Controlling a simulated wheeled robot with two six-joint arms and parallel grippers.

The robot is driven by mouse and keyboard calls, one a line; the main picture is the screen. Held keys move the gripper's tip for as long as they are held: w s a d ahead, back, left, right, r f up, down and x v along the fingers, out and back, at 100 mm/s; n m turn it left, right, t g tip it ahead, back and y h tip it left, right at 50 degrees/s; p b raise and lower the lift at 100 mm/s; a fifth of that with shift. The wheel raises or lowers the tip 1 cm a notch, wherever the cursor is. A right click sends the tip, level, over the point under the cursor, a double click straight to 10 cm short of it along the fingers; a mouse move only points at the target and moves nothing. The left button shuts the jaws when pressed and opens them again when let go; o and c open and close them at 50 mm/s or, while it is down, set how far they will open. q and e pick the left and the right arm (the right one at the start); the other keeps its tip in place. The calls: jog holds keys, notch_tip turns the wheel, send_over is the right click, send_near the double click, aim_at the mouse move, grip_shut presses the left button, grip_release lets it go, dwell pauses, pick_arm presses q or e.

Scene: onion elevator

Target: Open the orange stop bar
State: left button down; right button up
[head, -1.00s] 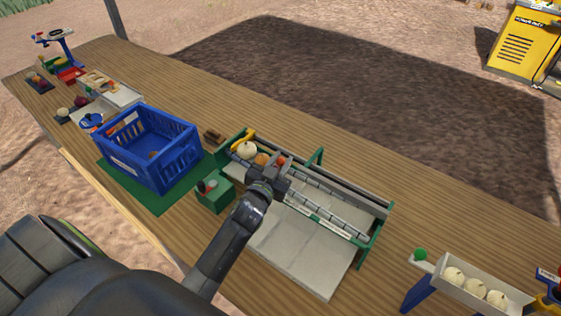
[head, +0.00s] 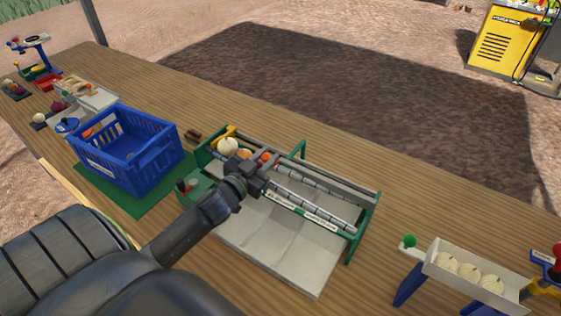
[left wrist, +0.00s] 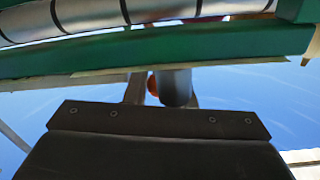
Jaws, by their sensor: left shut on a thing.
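The green-framed roller rack (head: 365,225) stands on the wooden table, with pale sloping trays in front of it. My left gripper (head: 268,170) is at the rack's rollers, left of their middle. A small orange-red piece (head: 266,157) shows just beyond its fingers; I cannot tell whether it is the stop bar. In the left wrist view, a grey cylinder (left wrist: 175,88) sits between the fingers below the green rail (left wrist: 200,45), with an orange-red bit (left wrist: 152,85) beside it. The gripper is shut on this piece; the exact contact is mostly hidden. My right gripper is out of view.
A white onion (head: 228,146) and an orange item (head: 244,155) lie at the rack's left end. A blue crate (head: 150,165) stands left on a green mat. A trough (head: 440,264) with pale onions is at right. Bare table lies behind the rack.

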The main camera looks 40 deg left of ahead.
pick_arm(q)
jog(key=shift+d+f, duration=0.1)
dwell(0.3)
jog(key=c, duration=1.3)
grip_release()
jog(key=shift+s, duration=0.1)
